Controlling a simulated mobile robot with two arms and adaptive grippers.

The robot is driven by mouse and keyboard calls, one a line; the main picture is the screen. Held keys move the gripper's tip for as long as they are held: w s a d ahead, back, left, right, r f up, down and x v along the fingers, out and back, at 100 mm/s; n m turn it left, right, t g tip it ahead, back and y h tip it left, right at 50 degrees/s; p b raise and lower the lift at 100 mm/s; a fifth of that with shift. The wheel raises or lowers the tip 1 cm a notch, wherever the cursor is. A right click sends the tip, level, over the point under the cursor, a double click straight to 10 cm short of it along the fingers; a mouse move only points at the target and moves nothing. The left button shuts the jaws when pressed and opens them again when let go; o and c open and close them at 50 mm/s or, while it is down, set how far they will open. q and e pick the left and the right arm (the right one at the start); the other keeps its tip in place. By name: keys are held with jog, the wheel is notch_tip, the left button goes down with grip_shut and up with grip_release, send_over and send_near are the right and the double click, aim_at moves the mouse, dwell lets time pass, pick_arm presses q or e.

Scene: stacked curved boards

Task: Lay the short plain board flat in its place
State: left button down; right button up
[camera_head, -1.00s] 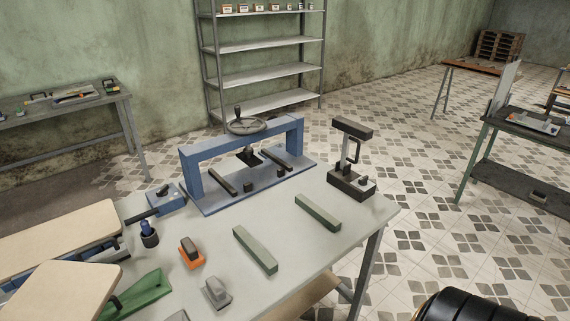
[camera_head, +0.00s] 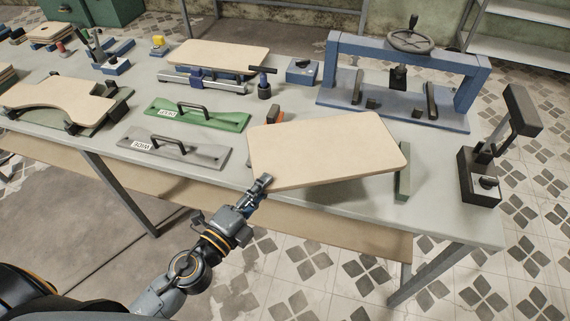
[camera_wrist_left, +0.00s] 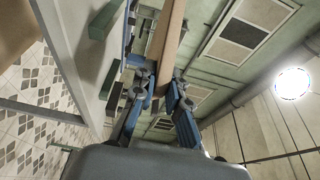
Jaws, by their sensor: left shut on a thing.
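The plain board (camera_head: 325,148), pale wood with rounded right-hand corners, is in the air over the right front part of the table. My left gripper (camera_head: 262,184) is shut on its near left corner. In the left wrist view the board (camera_wrist_left: 168,45) shows edge-on between the fingers of my left gripper (camera_wrist_left: 160,88). One green bar (camera_head: 402,184) lies on the table, partly under the board's right end. A green bar also shows in the left wrist view (camera_wrist_left: 104,22). The second bar is hidden by the board in the head view. My right gripper is out of view.
A blue press (camera_head: 395,75) stands behind the board, and a black stand (camera_head: 482,165) at the right. Green (camera_head: 205,116) and grey (camera_head: 175,148) handled templates lie left. An orange-based block (camera_head: 276,116) is partly hidden. Another board (camera_head: 215,55) lies further back.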

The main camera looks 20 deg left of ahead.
aim_at(271, 163)
pick_arm(q)
jog(key=w+m+g+h, duration=0.1)
jog(key=w+h, duration=0.1)
jog(key=w+f+m+g+h, duration=0.1)
jog(key=w+m+h, duration=0.1)
jog(key=w, duration=0.1)
jog(key=w+m+g+h, duration=0.2)
jog(key=shift+w+a+f+h, duration=0.1)
jog(key=shift+w+f+h, duration=0.3)
jog(key=shift+w+r, duration=0.1)
jog(key=shift+w, duration=0.05)
jog(key=shift+r+m+g+h, duration=0.15)
jog(key=shift+m+g+h, duration=0.15)
jog(key=shift+h, duration=0.1)
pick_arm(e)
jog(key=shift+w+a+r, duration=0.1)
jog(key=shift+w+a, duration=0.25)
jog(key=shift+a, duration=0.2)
